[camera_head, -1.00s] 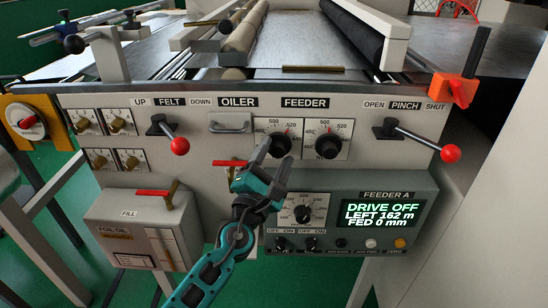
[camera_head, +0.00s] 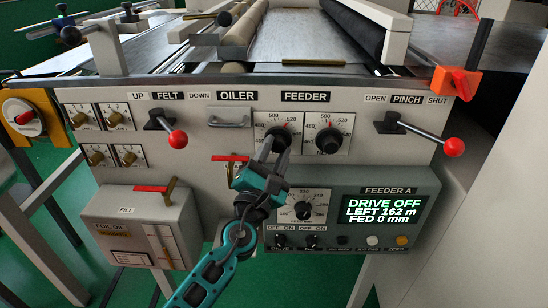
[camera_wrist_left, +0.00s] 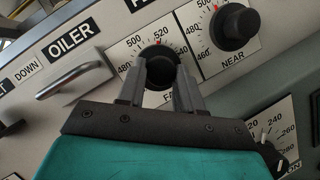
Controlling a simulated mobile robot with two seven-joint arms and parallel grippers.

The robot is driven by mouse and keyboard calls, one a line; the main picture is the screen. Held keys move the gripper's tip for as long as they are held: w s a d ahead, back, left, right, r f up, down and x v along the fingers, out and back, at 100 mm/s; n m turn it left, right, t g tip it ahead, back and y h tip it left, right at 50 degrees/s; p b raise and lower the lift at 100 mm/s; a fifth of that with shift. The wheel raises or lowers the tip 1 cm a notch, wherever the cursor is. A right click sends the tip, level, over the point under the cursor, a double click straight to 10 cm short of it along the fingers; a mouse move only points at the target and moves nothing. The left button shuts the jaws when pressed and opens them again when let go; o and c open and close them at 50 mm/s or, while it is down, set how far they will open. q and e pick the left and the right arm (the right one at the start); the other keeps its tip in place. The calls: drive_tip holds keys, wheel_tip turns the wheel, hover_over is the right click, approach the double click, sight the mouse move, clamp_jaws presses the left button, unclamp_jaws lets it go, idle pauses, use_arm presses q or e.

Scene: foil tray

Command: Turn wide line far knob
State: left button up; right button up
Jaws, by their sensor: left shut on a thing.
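The far knob (camera_head: 281,137) is a black round knob on a white dial, the left one of two under the FEEDER label. It also shows in the left wrist view (camera_wrist_left: 158,62), with a red mark above it and a label starting with F mostly hidden below. My left gripper (camera_head: 272,146) reaches up to it from below. In the left wrist view, its two grey fingers (camera_wrist_left: 160,80) are shut on the far knob, one on each side. The fingers and wrist hide part of the dial. My right gripper is not in view.
The near knob (camera_head: 329,141) sits close on the right. An oiler handle (camera_head: 229,122) is on the left. A lower dial (camera_head: 303,209) is beside my wrist, on the box with the display (camera_head: 379,211). Red-balled levers stand at the felt (camera_head: 177,139) and pinch (camera_head: 454,147).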

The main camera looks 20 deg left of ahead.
use_arm(q)
drive_tip(key=shift+f+n+y+b, duration=0.35)
drive_tip(key=shift+n+y+b, duration=0.05)
drive_tip(key=shift+n+b, duration=0.55)
drive_tip(key=shift+d+n+t+y+b, duration=0.1)
drive_tip(key=shift+n+t+y+b, duration=0.3)
drive_tip(key=shift+n+y+b, duration=0.55)
drive_tip(key=n+y+b, duration=0.1)
drive_tip(key=n, duration=0.2)
drive_tip(key=shift+d, duration=0.1)
drive_tip(key=shift+r+n+y+b, duration=0.15)
drive_tip(key=shift+n+y+b, duration=0.2)
drive_tip(key=shift+n+b, duration=0.45)
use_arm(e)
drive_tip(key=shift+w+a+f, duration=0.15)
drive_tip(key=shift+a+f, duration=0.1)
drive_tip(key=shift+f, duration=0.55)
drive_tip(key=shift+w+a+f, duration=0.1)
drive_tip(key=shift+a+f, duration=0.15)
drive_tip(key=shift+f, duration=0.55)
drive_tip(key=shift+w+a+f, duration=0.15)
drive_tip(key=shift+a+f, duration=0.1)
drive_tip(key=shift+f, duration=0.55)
use_arm(q)
drive_tip(key=o, duration=1)
drive_tip(key=shift+o, duration=0.2)
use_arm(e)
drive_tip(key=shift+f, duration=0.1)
